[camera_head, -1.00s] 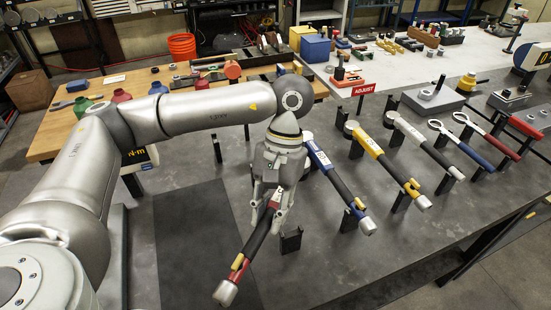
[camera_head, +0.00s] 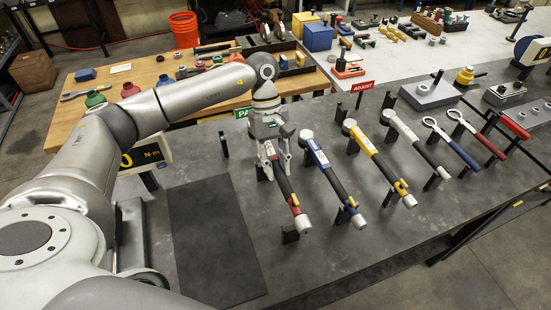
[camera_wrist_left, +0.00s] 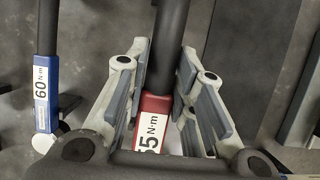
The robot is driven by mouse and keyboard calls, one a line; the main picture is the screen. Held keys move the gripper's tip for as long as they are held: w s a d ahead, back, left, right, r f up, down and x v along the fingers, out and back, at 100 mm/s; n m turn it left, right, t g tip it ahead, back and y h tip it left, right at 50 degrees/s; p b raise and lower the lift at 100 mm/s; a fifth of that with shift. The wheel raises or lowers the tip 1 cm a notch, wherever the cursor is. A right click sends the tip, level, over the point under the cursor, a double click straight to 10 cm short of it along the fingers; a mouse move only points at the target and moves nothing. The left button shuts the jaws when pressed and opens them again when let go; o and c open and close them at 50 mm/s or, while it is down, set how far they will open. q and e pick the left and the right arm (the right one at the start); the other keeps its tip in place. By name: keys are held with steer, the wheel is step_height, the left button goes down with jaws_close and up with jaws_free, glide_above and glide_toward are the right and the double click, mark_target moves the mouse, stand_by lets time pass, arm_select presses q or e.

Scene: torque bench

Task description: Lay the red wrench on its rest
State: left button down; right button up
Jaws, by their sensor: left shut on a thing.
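The red wrench (camera_head: 283,186) has a black grip, a red band and a pale end cap. My left gripper (camera_head: 274,170) is shut on it near its head end. In the left wrist view the wrench's red labelled section (camera_wrist_left: 153,110) lies between the fingers. The wrench points toward the front, roughly in line with the blue wrench beside it. Its black rest has a front post (camera_head: 290,236) just below the end cap and a rear post (camera_head: 263,172) beside the gripper. Whether the wrench touches the posts is unclear. My right gripper is out of view.
The blue wrench (camera_head: 331,175) lies on its rest close to the right, with yellow and white wrenches beyond. It also shows in the left wrist view (camera_wrist_left: 47,60). A dark mat (camera_head: 212,240) lies to the left. A green sign (camera_head: 241,113) stands behind.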

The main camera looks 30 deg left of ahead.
arm_select(q)
step_height(320, 180, down, 7)
steer(key=b, duration=0.4)
steer(key=shift+f, duration=0.1)
stand_by(0.6)
steer(key=shift+d+f+b, duration=0.1)
steer(key=shift+f+b, duration=0.05)
steer(key=shift+b, duration=0.45)
steer(key=shift+f+b, duration=0.85)
steer(key=shift+b, duration=0.2)
steer(key=c, duration=1.1)
jaws_free()
steer(key=shift+c, duration=0.2)
